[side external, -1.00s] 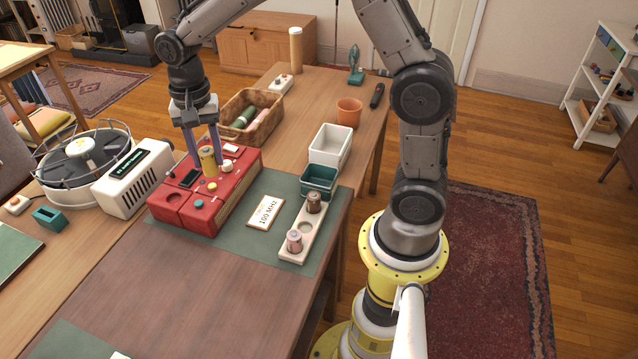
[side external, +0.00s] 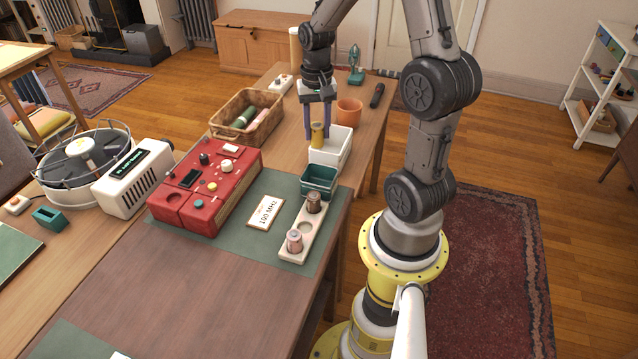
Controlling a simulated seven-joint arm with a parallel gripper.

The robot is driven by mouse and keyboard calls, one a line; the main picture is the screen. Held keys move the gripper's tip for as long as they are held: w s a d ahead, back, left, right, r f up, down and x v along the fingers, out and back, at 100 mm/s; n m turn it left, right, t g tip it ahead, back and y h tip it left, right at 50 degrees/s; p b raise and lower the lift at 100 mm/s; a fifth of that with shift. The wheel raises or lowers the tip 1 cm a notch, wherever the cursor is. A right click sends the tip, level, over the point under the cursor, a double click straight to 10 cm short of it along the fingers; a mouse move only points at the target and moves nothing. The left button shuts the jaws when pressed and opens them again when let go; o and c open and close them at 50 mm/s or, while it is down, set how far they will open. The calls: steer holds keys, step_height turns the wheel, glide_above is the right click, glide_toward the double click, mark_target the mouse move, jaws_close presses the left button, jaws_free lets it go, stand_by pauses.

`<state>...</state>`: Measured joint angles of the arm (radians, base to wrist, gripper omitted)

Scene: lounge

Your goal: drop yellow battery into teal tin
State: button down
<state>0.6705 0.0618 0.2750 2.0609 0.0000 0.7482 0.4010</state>
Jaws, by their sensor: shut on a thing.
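My gripper (side external: 318,134) is shut on the yellow battery (side external: 317,137), a small upright cylinder. It holds the battery in front of or over the white bin (side external: 342,146); the exact height is hard to tell. The teal tin (side external: 319,180) is a small open square box on the green mat, just nearer the camera than the white bin. The battery appears above and slightly behind the tin in the picture, apart from it. The tin's floor is mostly hidden by its walls.
The red control box (side external: 229,178) stands left. A pale rack (side external: 292,248) holds two coppery cylinders beside an empty round slot. A wicker basket (side external: 272,122), an orange pot (side external: 349,111) and a label card (side external: 266,212) are nearby.

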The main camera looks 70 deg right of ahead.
mark_target(322, 145)
steer(key=shift+s+d+m, duration=0.3)
steer(key=shift+s+d, duration=0.1)
steer(key=shift+d, duration=0.15)
steer(key=shift+f, duration=2.95)
steer(key=shift+c, duration=2)
jaws_free()
steer(key=shift+r, duration=0.1)
step_height(322, 145, up, 14)
steer(key=shift+f, duration=0.15)
